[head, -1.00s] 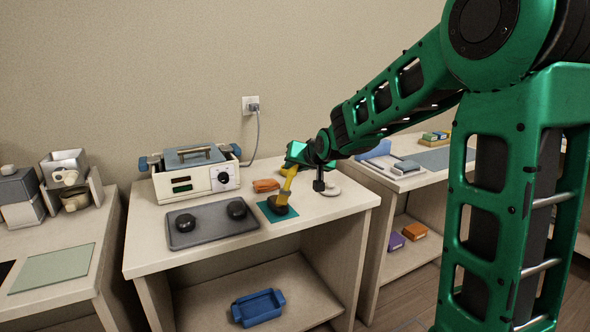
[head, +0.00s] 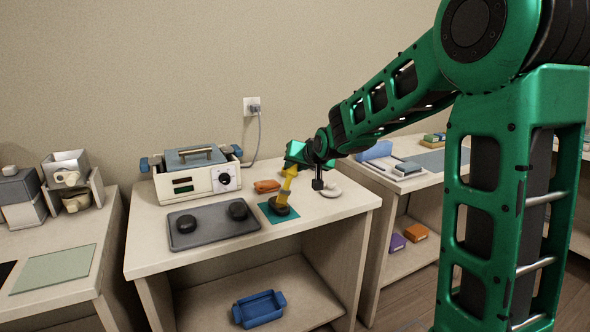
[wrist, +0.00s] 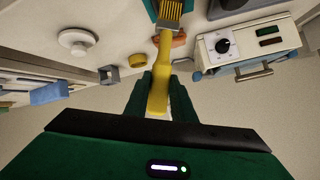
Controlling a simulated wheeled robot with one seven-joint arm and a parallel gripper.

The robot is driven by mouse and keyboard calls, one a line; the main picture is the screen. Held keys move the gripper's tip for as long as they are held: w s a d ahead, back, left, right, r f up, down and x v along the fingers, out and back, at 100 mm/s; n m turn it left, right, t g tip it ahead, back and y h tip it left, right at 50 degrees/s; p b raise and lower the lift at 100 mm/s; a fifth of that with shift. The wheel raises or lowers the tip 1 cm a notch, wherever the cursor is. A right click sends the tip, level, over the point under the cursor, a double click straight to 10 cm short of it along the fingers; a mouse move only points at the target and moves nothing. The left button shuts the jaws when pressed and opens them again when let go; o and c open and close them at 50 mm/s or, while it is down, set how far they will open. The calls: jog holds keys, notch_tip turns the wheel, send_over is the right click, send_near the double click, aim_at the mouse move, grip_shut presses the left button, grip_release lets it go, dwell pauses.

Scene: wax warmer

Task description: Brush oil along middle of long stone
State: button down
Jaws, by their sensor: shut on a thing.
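My gripper (head: 297,157) is shut on the handle of a yellow brush (head: 284,188), which slants down from it. The brush's handle (wrist: 164,70) also shows between the fingers in the wrist view, with its bristles (wrist: 168,8) at the top edge. Below the brush, a dark stone (head: 279,211) lies on a teal mat (head: 291,217) at the table's front right. The brush end is over or on this stone; I cannot tell whether it touches. The stone's length is hard to judge, as the brush covers part of it.
A grey tray (head: 212,233) with two dark round stones (head: 238,209) is to the left. Behind stand a white warmer (head: 207,183) and a small orange object (head: 266,186). A white round piece (head: 332,190) is at right. A blue tray (head: 259,308) is on the lower shelf.

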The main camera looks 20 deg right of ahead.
jog(key=shift+w, duration=0.1)
dwell(0.6)
jog(key=shift+w, duration=0.7)
jog(key=shift+w, duration=0.65)
jog(key=shift+w+a, duration=0.1)
jog(key=shift+w, duration=0.55)
jog(key=shift+w, duration=0.7)
